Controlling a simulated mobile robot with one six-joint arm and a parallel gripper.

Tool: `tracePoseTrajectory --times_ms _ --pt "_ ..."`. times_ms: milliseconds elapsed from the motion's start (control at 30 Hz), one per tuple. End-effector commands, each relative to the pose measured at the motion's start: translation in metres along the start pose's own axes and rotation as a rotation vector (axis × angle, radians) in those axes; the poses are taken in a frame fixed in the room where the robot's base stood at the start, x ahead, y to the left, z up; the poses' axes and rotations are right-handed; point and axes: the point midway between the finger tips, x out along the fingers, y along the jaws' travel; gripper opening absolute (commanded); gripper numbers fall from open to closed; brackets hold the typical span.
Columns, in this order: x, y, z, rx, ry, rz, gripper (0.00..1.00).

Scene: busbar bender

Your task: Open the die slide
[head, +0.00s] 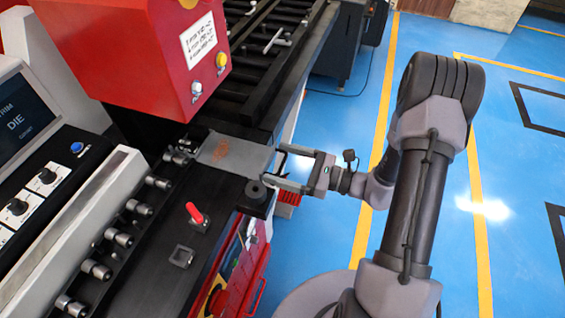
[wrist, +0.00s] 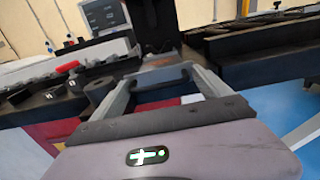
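The die slide (head: 236,156) appears as a flat grey plate with a rusty-brown patch, lying on the black machine bed below the red housing. My gripper (head: 274,164) is at the plate's right end, with its two fingers spread apart. In the wrist view the plate (wrist: 158,62) lies just beyond the fingertips. A dark bar, seemingly the slide's handle (wrist: 160,76), spans the space between the fingertips (wrist: 161,79). I cannot tell whether either finger touches it. Nothing is gripped.
A red lever (head: 195,212) and a round black post (head: 255,190) stand on the bed near the plate. The red housing (head: 150,55) rises over its left end. A control panel (head: 35,120) is at left. Blue floor (head: 330,215) lies open right of the machine.

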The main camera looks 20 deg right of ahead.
Motion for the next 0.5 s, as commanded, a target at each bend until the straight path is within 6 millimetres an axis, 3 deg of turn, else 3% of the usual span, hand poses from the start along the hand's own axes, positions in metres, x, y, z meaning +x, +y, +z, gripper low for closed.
tracePoseTrajectory --times_ms 33,367,500 --pt "-0.0001 0.0000 0.0000 0.000 0.000 0.000 0.77" --pt "-0.0004 -0.0007 0.0001 -0.001 0.000 -0.002 0.12" --pt "-0.0019 -0.0011 0.0001 -0.001 -0.001 -0.003 0.08"
